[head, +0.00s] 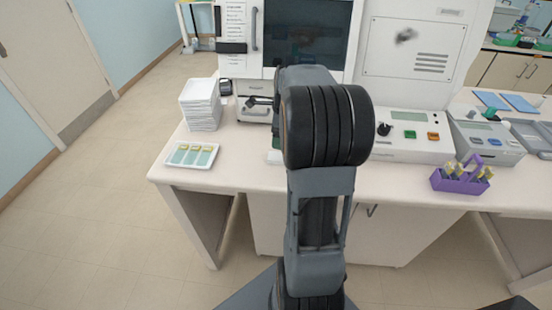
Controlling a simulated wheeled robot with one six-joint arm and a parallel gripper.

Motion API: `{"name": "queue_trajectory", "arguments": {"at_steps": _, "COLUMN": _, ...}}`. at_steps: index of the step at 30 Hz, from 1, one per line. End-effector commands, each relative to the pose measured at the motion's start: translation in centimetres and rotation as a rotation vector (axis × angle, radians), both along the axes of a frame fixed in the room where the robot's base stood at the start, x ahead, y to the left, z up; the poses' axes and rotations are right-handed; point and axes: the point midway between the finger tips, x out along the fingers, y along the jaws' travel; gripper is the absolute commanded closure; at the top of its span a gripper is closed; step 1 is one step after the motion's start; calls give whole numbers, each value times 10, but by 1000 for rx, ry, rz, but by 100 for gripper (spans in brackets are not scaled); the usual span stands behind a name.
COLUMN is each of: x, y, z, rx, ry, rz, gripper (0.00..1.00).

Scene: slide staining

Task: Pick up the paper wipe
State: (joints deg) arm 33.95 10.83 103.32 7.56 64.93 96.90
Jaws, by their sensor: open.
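No single paper wipe can be made out for certain. A stack of white, flat, sheet-like pieces (200,105) stands on the left part of the bench; I cannot tell whether these are paper wipes. A small white edge (273,157) shows on the bench just left of my arm, mostly hidden by it. My arm rises through the middle of the view, and its far end is hidden behind its own thick black joint. I cannot make out my gripper's fingers or where they are relative to these things.
A white tray of slides (192,154) lies near the bench's (232,172) front left edge. A large white machine (415,45) stands behind. A purple rack (461,180) and a grey device (487,138) are at the right. Bare bench lies between the tray and my arm.

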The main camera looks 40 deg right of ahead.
Motion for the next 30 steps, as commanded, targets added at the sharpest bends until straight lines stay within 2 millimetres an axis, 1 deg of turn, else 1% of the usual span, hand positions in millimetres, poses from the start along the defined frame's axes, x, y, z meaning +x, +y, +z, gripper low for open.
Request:
{"name": "queue_trajectory", "arguments": {"at_steps": 1, "x": 0, "y": 2, "z": -9, "rx": 1, "ry": 3, "rz": 1, "gripper": 22}}
{"name": "queue_trajectory", "arguments": {"at_steps": 4, "x": 2, "y": 3, "z": -21, "rx": 1, "ry": 1, "rz": 2, "gripper": 22}}
{"name": "queue_trajectory", "arguments": {"at_steps": 6, "x": 2, "y": 3, "z": -28, "rx": 0, "ry": 0, "rz": 3, "gripper": 22}}
{"name": "queue_trajectory", "arguments": {"at_steps": 13, "x": 3, "y": 4, "z": -39, "rx": 0, "ry": 0, "rz": 3, "gripper": 22}}
{"name": "queue_trajectory", "arguments": {"at_steps": 21, "x": 4, "y": 6, "z": -75, "rx": 0, "ry": 1, "rz": 4, "gripper": 22}}
{"name": "queue_trajectory", "arguments": {"at_steps": 25, "x": 4, "y": 7, "z": -84, "rx": -1, "ry": 0, "rz": 4, "gripper": 22}}
{"name": "queue_trajectory", "arguments": {"at_steps": 30, "x": 5, "y": 7, "z": -87, "rx": -2, "ry": -2, "rz": 4, "gripper": 22}}
